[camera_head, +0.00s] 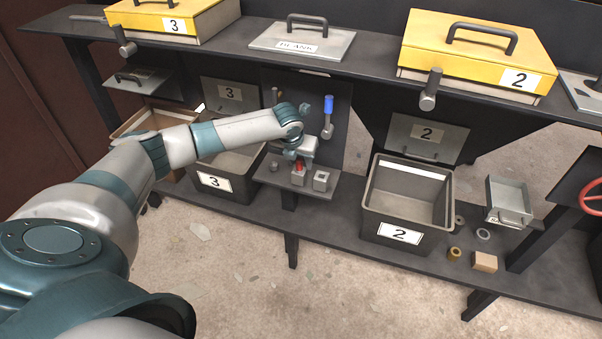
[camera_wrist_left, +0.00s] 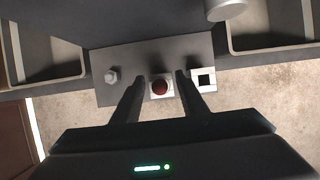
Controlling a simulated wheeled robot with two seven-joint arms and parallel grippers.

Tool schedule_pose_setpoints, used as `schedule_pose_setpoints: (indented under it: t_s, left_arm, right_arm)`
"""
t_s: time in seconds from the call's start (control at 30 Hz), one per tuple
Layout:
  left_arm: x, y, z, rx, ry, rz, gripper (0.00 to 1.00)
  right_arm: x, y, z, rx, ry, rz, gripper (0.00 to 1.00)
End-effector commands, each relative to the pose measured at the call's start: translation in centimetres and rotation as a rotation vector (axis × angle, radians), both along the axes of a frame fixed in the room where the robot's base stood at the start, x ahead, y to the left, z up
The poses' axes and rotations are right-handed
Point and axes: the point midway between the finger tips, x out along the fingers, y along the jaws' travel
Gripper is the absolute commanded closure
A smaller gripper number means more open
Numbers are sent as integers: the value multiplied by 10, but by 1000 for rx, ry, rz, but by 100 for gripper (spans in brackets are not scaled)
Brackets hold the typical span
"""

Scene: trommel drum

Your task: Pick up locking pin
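A red round knob, which looks like the top of the locking pin (camera_wrist_left: 160,87), stands in a pale square block on the small shelf. In the head view the red knob (camera_head: 299,167) shows just below my left gripper (camera_head: 300,158). In the left wrist view the two fingers of my left gripper (camera_wrist_left: 160,82) are spread, one on each side of the knob, with a gap to each. How far the fingertips are above the knob is hard to tell. The pin's lower part is hidden in the block. My right gripper is in neither view.
A second block with a square hole (camera_wrist_left: 204,79) stands right of the knob, and a small bolt-like piece (camera_wrist_left: 112,76) left. A blue-handled lever (camera_head: 328,104) is on the panel behind. Bin 3 (camera_head: 213,181) and bin 2 (camera_head: 398,232) flank the small shelf (camera_head: 328,196).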

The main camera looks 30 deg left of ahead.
Motion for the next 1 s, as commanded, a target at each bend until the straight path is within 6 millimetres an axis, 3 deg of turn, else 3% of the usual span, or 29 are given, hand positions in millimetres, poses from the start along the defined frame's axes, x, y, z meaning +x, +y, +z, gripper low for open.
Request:
schedule_pose_setpoints:
  t_s: [0.5, 0.67, 1.0]
  left_arm:
    - [0, 0, 0, 0, 0, 0, 61]
    - [0, 0, 0, 0, 0, 0, 99]
    - [0, 0, 1, 0, -1, 0, 100]
  right_arm:
    - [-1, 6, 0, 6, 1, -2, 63]
    - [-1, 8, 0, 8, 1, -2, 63]
    - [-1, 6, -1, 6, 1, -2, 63]
